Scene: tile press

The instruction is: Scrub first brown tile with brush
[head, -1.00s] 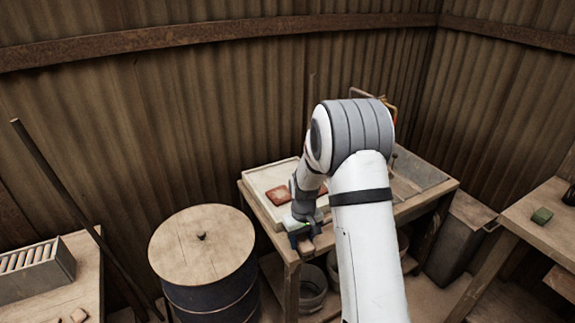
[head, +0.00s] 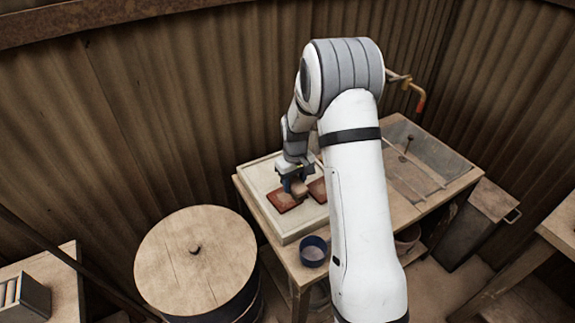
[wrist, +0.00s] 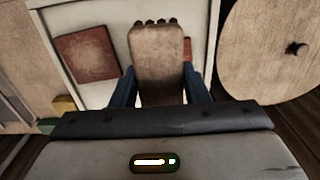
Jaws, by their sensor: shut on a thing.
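My gripper (head: 293,183) is shut on a wooden brush (wrist: 158,62). Its blue fingers sit on both sides of the block, and dark bristle tufts show at the far end in the wrist view. In the head view the brush (head: 299,188) is over the inner edge of the left brown tile (head: 283,201). I cannot tell whether bristles touch it. The right brown tile (head: 318,191) lies beside it, partly hidden by my arm. Both tiles lie in a pale tray (head: 258,181). In the wrist view, one tile (wrist: 86,58) is clear and the other is mostly behind the brush.
A dark blue cup (head: 314,250) stands at the table's front, near the tray. A metal basin (head: 432,150) is at the table's right, with a bent pipe (head: 409,84) at the wall behind. A round-topped barrel (head: 180,262) stands left of the table.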

